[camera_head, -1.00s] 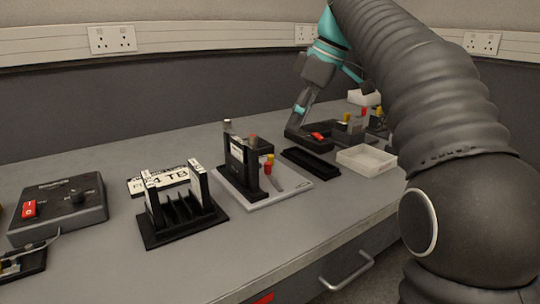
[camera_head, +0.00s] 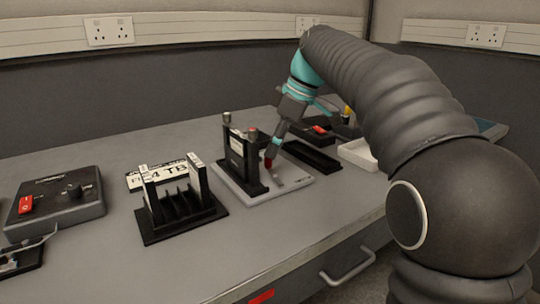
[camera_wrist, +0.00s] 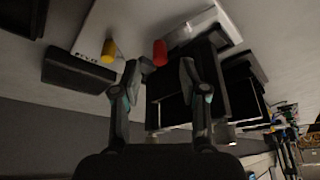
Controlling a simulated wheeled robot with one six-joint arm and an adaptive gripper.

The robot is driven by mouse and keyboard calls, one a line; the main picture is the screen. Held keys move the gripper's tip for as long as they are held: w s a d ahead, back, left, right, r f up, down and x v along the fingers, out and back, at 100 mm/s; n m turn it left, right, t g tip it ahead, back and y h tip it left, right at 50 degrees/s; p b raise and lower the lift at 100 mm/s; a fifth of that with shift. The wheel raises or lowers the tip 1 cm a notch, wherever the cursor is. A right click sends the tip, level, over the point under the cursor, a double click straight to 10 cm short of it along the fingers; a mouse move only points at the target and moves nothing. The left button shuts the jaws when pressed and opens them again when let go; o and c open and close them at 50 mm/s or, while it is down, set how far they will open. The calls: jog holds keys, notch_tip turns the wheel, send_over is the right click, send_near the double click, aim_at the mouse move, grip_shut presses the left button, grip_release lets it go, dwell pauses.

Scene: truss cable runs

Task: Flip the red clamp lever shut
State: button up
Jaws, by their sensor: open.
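The red clamp lever (camera_head: 268,162) is on the black upright fixture (camera_head: 240,160), which stands on a white base plate (camera_head: 303,176). In the wrist view its red grip (camera_wrist: 160,53) lies just ahead of the space between my fingertips. My gripper (camera_wrist: 159,72) is open, with one finger to each side of the red grip; I cannot tell whether either touches it. In the head view my gripper (camera_head: 272,148) reaches down beside the fixture and partly hides it. A yellow grip (camera_wrist: 109,50) shows left of the red one in the wrist view.
A black slotted rack (camera_head: 180,208) stands left of the fixture. A black tray (camera_head: 312,157) and a white bin (camera_head: 358,153) are to its right. A control box (camera_head: 55,203) with a red switch is at far left. Bare bench lies in front.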

jog(key=shift+x, duration=1.7)
grip_shut()
